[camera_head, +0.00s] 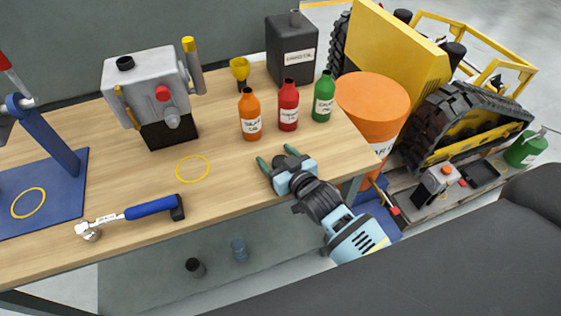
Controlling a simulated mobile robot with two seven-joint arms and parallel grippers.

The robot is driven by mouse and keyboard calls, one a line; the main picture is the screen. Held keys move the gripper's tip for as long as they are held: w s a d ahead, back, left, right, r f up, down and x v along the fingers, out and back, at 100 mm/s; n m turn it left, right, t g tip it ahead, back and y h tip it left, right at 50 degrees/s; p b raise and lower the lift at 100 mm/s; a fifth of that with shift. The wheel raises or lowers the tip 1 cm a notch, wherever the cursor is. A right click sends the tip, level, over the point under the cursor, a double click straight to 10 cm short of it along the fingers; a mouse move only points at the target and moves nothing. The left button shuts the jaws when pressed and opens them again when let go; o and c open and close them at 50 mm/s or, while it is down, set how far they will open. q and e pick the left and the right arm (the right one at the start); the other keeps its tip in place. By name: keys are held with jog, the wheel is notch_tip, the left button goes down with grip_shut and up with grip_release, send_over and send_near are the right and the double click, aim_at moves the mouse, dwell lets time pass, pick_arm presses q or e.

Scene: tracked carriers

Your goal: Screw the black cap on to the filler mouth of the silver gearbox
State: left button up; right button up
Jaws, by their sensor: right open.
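The silver gearbox (147,78) stands on the wooden table at the left. It has a black base, a red knob on its front and a yellow-topped lever at its right. A round black piece (125,63) sits on its top; I cannot tell whether it is the black cap or the dark filler mouth. My right gripper (277,157) is open and empty near the table's front edge, with its greenish fingers apart. It is to the right of the gearbox and well clear of it. My left gripper is not in view.
Orange (249,115), red (288,106) and green (323,97) bottles stand behind my right gripper, with a yellow funnel (239,70) and dark can (291,47). A blue-handled tool (150,207) lies front left. The table (225,175) is bare around the yellow ring.

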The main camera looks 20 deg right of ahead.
jog(key=c, duration=0.8)
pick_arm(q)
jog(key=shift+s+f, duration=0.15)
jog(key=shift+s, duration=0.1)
pick_arm(e)
jog(key=shift+c, duration=0.9)
